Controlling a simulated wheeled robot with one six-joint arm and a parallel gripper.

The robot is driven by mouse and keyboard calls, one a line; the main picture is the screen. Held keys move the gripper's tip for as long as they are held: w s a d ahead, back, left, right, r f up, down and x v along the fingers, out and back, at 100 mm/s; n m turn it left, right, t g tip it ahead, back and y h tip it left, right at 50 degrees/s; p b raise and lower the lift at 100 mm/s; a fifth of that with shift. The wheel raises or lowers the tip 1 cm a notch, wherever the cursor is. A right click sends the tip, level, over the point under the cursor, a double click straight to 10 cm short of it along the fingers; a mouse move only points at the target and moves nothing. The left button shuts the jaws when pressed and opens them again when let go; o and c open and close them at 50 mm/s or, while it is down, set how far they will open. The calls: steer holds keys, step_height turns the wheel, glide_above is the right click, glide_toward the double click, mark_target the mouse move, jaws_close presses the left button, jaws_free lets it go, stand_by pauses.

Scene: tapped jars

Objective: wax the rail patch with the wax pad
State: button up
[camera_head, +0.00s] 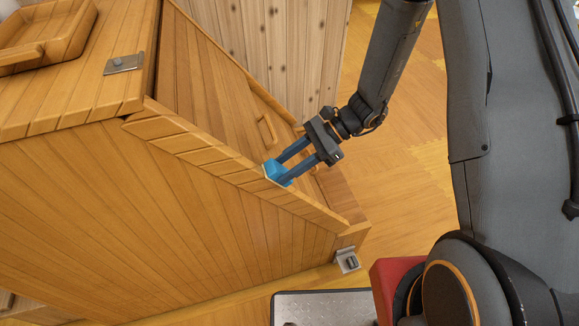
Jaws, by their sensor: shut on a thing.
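My gripper (279,169) is shut on a small blue block, the wax pad (275,171). The pad is at the slanted wooden rail (215,152) that runs along the top edge of the wooden cabinet, about midway to its lower right end. The pad looks close to or touching the rail; I cannot tell which. No separate patch on the rail can be made out, and the pad and fingers cover part of the rail.
A wooden handle (267,131) sits on the slanted panel behind the rail. Metal latches are at the upper left (124,64) and lower right corner (347,260). A wooden tray-like lid (45,32) is at top left. Open floor (405,130) lies to the right.

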steer(key=shift+s+a+r+p, duration=0.25)
steer(key=shift+a+r+p, duration=0.4)
steer(key=shift+r, duration=0.3)
steer(key=shift+s+a+r+p, duration=0.2)
steer(key=shift+a+r+p, duration=0.5)
steer(key=shift+r, duration=0.4)
steer(key=shift+s+a+r+p, duration=0.15)
steer(key=shift+a+r+p, duration=0.55)
steer(key=shift+r, duration=0.35)
steer(key=shift+s+a+r+p, duration=0.2)
steer(key=shift+a+r+p, duration=0.5)
steer(key=shift+r, duration=0.4)
steer(key=shift+s+a+r+p, duration=0.2)
steer(key=shift+a+r+p, duration=0.5)
steer(key=shift+r, duration=0.25)
steer(key=shift+f, duration=0.1)
steer(key=shift+f, duration=0.1)
